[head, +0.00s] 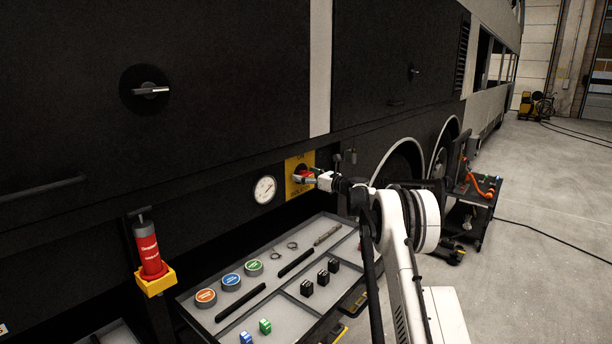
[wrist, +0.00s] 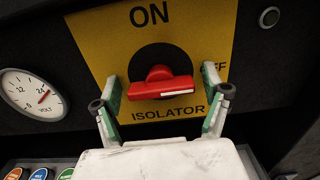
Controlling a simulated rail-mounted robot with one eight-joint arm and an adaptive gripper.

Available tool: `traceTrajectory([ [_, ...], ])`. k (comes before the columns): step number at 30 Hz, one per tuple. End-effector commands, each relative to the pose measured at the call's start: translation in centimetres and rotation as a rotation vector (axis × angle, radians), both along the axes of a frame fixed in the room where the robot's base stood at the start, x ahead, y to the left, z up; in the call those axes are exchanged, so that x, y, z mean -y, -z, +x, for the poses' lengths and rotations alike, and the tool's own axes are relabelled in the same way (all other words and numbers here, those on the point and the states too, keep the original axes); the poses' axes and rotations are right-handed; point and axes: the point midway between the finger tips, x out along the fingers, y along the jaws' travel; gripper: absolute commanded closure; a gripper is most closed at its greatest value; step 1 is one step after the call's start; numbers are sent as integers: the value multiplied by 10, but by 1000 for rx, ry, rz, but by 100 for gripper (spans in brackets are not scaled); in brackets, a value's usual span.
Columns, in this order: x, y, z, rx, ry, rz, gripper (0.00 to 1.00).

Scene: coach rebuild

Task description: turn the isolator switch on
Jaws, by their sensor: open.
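The isolator switch is a red handle (wrist: 160,86) on a round black disc, on a yellow plate (wrist: 100,35) marked ON at the top, OFF at the right and ISOLATOR below. The handle lies nearly level, its white stripe at the right end, toward OFF. My gripper (wrist: 163,88) is open, with one green-padded finger on each side of the handle, close to its ends. Part of the word OFF is hidden behind the right finger. In the head view my gripper (head: 306,178) is at the yellow plate (head: 291,162) and covers part of the switch.
A volt gauge (head: 264,189) is left of the plate. A tray (head: 228,318) with tins, black blocks and tools sits below. A red cylinder (head: 147,248) stands in a yellow holder at the left. A black cart (head: 472,208) is at the right, beside open floor.

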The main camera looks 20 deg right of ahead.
Motion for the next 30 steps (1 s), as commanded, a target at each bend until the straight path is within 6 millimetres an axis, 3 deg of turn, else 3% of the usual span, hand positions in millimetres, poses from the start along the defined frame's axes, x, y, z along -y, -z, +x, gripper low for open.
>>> traceTrajectory([
  [6,0,0,0,0,0,0,23],
  [16,0,0,0,0,0,0,67],
  [30,0,3,-1,48,0,-102,68],
])
